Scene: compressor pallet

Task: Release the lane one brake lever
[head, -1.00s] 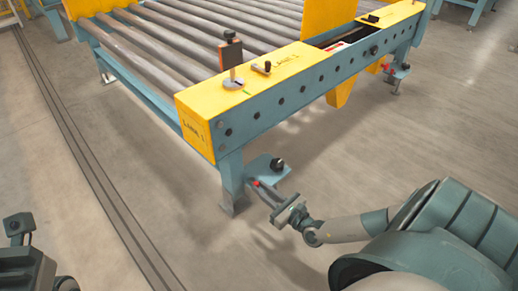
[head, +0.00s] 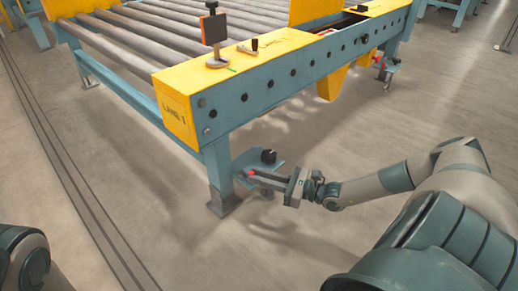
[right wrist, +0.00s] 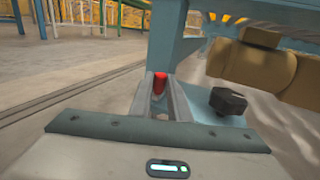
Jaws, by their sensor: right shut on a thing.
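The lane one brake lever shows as a red grip (head: 252,173) low beside the near leg of the conveyor marked LANE 1 (head: 178,108). My right gripper (head: 258,176) is shut on it, with its fingers pointing left toward the leg. In the right wrist view the red grip (right wrist: 160,83) sits between the two fingers. The fingers hide most of the lever. A blue bracket plate (head: 243,160) with a black knob (head: 268,156) is just above and behind the fingers. My left gripper is out of view; only part of my left arm shows at lower left.
The conveyor's blue leg (head: 218,172) and its foot plate (head: 224,203) stand close left of my right gripper. A similar red-gripped lever (head: 378,58) shows at the far right leg. An upright post with a dark plate (head: 214,30) stands on the yellow cover. Floor in front is clear.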

